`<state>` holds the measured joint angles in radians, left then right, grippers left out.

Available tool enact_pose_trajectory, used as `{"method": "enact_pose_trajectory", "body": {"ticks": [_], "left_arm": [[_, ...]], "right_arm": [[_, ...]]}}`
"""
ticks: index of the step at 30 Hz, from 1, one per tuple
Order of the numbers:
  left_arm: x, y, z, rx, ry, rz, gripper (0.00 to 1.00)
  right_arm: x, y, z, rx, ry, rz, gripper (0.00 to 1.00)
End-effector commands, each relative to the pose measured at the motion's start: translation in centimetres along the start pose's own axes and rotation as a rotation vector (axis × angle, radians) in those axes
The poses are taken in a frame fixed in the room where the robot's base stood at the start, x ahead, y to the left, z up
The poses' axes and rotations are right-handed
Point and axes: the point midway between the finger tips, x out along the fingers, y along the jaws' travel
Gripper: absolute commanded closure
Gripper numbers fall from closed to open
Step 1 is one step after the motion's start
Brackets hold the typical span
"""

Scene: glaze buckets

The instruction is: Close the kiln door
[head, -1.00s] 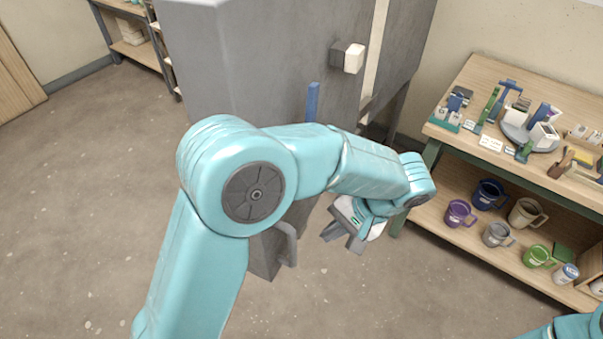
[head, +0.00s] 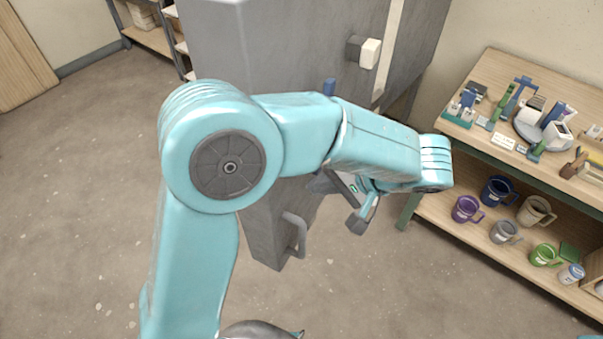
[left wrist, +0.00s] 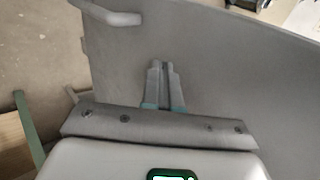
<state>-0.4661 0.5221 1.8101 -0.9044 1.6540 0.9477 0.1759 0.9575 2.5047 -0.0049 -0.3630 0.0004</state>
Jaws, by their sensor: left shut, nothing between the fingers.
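The grey kiln (head: 290,45) stands at the top middle. Its grey door (head: 262,232) shows below my left arm, with a bar handle (head: 299,236) near its lower edge; the arm hides much of it. The door's exact angle is hard to tell, but it seems to stand out from the kiln. My left gripper (head: 348,203) is just right of the door. In the left wrist view, its fingers (left wrist: 163,85) are together and empty before the flat grey door panel (left wrist: 215,55), with the handle (left wrist: 108,13) at upper left. I cannot tell whether they touch it. My right gripper is out of view.
A white knob (head: 370,53) on a dark block projects from the kiln. At right, a wooden workbench (head: 478,68) holds tools on top and several mugs on its lower shelf (head: 440,204). Open concrete floor (head: 85,185) lies at left and in front.

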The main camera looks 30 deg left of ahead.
Motion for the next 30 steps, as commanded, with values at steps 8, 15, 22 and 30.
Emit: {"method": "enact_pose_trajectory", "body": {"ticks": [8, 15, 22, 30], "left_arm": [[2.8, -2.4, -0.1, 0.002, 0.000, 0.000, 1.00], [3.4, -2.8, -0.1, 0.003, 0.002, 0.001, 1.00], [3.4, -2.7, -0.1, 0.003, 0.002, 0.001, 1.00], [3.9, -3.2, 0.0, 0.015, 0.016, 0.001, 1.00]], "right_arm": [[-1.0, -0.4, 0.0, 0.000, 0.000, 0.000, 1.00], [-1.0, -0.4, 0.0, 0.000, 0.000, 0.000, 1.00], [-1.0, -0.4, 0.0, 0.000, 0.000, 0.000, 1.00], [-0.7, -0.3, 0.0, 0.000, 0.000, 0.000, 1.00]]}}
